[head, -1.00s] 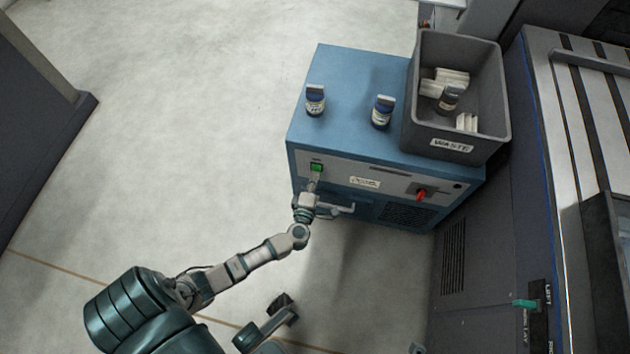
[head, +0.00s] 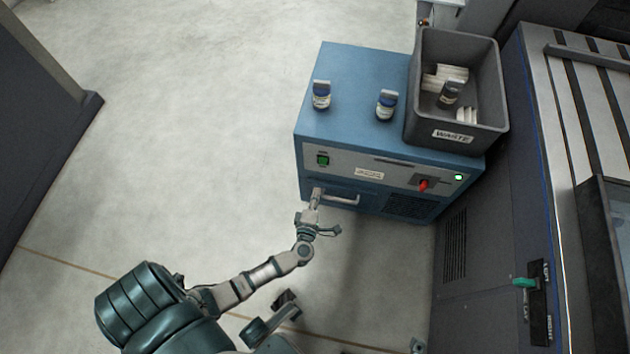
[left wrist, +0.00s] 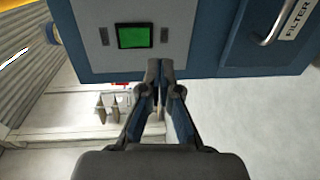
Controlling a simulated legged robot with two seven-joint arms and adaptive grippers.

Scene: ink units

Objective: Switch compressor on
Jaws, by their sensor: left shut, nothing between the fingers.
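The compressor is a blue cabinet (head: 352,110) with a grey front panel in the head view. A green switch (head: 323,160) sits at the left of that panel; it also shows in the left wrist view as a green square (left wrist: 134,36). A red knob (head: 423,185) is at the panel's right, and a round lamp (head: 458,177) beside it glows white. My left gripper (head: 317,192) is shut and empty, just below the green switch and apart from it. In the left wrist view its fingertips (left wrist: 159,66) are together below the panel. My right gripper is not identifiable.
A grey waste bin (head: 493,140) and two small bottles (head: 321,95) stand on the cabinet. A handle (head: 343,199) juts from the cabinet front near my gripper. A dark machine (head: 470,290) with a green lever (head: 524,283) stands right.

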